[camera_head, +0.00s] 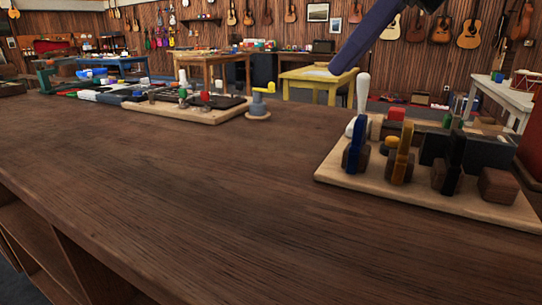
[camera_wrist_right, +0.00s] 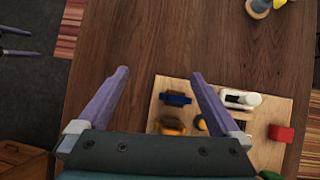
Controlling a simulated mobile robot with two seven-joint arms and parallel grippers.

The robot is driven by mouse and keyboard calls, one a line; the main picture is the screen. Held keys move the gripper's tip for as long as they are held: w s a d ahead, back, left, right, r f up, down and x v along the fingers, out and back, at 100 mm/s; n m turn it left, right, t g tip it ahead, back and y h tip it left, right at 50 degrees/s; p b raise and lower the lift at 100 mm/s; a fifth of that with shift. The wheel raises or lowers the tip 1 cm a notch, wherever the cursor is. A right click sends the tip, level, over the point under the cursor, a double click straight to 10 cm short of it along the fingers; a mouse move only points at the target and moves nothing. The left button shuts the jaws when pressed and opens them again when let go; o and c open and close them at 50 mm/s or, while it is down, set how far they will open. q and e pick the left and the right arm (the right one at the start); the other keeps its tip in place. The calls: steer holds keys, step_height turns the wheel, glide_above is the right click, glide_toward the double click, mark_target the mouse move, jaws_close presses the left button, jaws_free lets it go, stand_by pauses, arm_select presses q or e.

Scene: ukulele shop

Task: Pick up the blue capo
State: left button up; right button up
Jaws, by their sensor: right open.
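The blue capo (camera_head: 356,145) stands on a dark brown block at the near left of a light wooden board. It also shows in the right wrist view (camera_wrist_right: 176,98), between my fingers and a little toward the right one. My right gripper (camera_wrist_right: 160,74) is open and empty, above the table and apart from the capo. In the head view one purple finger of the right gripper (camera_head: 345,66) comes in from the top, above and behind the board. My left gripper (camera_wrist_right: 34,43) shows at the left edge of the wrist view, its two fingers apart and empty.
The board (camera_head: 333,176) also holds an orange-yellow capo (camera_head: 401,150), a dark capo (camera_head: 450,160), a white-handled tool (camera_head: 362,92) and a red block (camera_head: 395,114). A second board (camera_head: 190,119) with tools lies farther left, beside a yellow-handled winder (camera_head: 258,105). The near tabletop is clear.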

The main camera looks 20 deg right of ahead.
mark_target(364, 134)
steer(key=s+d+f+h+b, duration=0.2)
steer(key=d+f, duration=0.1)
steer(key=d, duration=0.3)
steer(key=shift+m+g, duration=0.4)
steer(key=x, duration=0.9)
steer(key=shift+d+f, duration=0.15)
steer(key=shift+f, duration=0.05)
arm_select(q)
step_height(364, 134, down, 4)
steer(key=shift+f, duration=0.1)
arm_select(e)
steer(key=c, duration=1.1)
steer(key=shift+r, duration=0.15)
